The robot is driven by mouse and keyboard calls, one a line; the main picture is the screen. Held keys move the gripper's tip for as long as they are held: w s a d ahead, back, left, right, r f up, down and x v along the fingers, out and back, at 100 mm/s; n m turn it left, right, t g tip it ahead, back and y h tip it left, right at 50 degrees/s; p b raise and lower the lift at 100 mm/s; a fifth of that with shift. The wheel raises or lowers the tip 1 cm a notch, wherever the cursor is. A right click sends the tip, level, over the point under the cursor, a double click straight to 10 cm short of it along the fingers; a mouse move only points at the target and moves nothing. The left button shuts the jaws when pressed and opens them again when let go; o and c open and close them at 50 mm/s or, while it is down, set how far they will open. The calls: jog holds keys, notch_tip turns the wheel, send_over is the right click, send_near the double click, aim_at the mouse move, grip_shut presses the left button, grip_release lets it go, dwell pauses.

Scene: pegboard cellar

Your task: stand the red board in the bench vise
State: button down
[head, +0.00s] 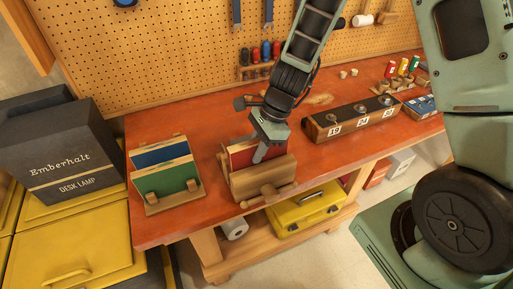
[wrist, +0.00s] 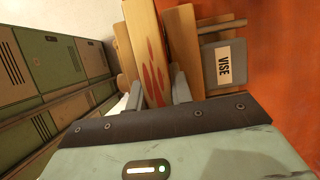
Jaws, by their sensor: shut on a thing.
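The red board (head: 241,158) stands upright in the wooden bench vise (head: 262,184), between its front and back jaws. My gripper (head: 262,150) is shut on the board's upper part from above. In the wrist view, my two fingers (wrist: 158,92) lie either side of the board (wrist: 149,40), whose pale wooden edge carries red patches. The vise's wooden jaws (wrist: 184,45) flank it, and a grey part bears a VISE label (wrist: 224,62). The board's lower edge is hidden inside the vise, so I cannot tell whether it rests on the bottom or whether the jaws press on it.
A wooden rack (head: 174,207) with blue and green boards stands left of the vise on the red bench (head: 213,148). A numbered wooden block (head: 350,118) sits to the right. A pegboard (head: 180,50) rises behind. A dark desk lamp box (head: 70,150) is at far left.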

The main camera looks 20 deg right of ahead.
jog(key=shift+f, duration=0.15)
jog(key=c, duration=1.2)
grip_release()
jog(key=shift+o, duration=0.2)
notch_tip(320, 180, up, 10)
jog(key=p, duration=0.9)
